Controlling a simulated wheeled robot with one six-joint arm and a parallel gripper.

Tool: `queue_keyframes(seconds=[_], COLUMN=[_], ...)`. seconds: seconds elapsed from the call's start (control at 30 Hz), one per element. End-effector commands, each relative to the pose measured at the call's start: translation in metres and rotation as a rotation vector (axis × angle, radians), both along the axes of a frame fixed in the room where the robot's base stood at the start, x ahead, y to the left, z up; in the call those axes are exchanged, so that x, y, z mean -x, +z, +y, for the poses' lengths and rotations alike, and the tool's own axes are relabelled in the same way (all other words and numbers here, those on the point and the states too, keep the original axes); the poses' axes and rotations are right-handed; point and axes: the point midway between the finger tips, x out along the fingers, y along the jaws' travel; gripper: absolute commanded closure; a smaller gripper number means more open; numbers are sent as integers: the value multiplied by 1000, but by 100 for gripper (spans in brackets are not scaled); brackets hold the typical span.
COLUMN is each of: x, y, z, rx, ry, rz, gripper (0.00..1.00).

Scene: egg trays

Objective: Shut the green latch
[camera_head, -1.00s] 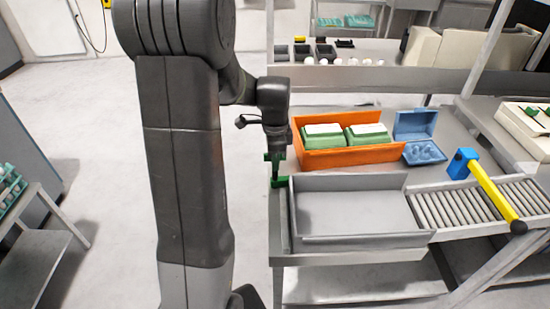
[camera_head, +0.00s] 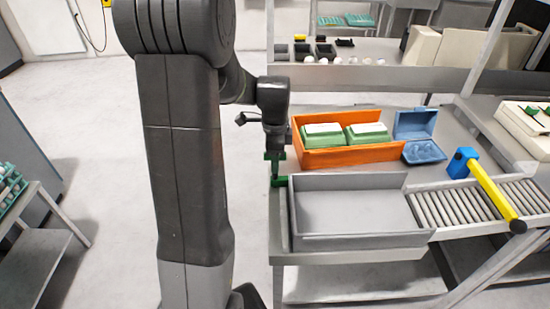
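The green latch (camera_head: 279,181) sits at the left edge of the table, by the back left corner of the grey tray (camera_head: 360,241). My gripper (camera_head: 275,157) hangs from my arm just above the latch, pointing down. Green shows at the gripper's tip and again just below it; I cannot tell whether this is one piece or whether the gripper touches the latch. The fingers are small and dark here, so their opening is not clear.
An orange crate (camera_head: 354,156) with green egg cartons (camera_head: 369,134) stands behind the grey tray. An open blue carton (camera_head: 424,151) is beside it. A roller conveyor (camera_head: 480,203) with a yellow-handled blue lever (camera_head: 490,188) lies to the right.

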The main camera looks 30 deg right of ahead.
Motion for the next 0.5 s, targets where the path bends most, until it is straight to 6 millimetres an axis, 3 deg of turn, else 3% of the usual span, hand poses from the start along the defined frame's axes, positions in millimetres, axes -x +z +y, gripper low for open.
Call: queue_keyframes(seconds=[0.27,0.5], x=[0,-1], y=[11,60], z=[0,0], rx=[1,4], ry=[0,0], rz=[-3,-5], gripper=[62,62])
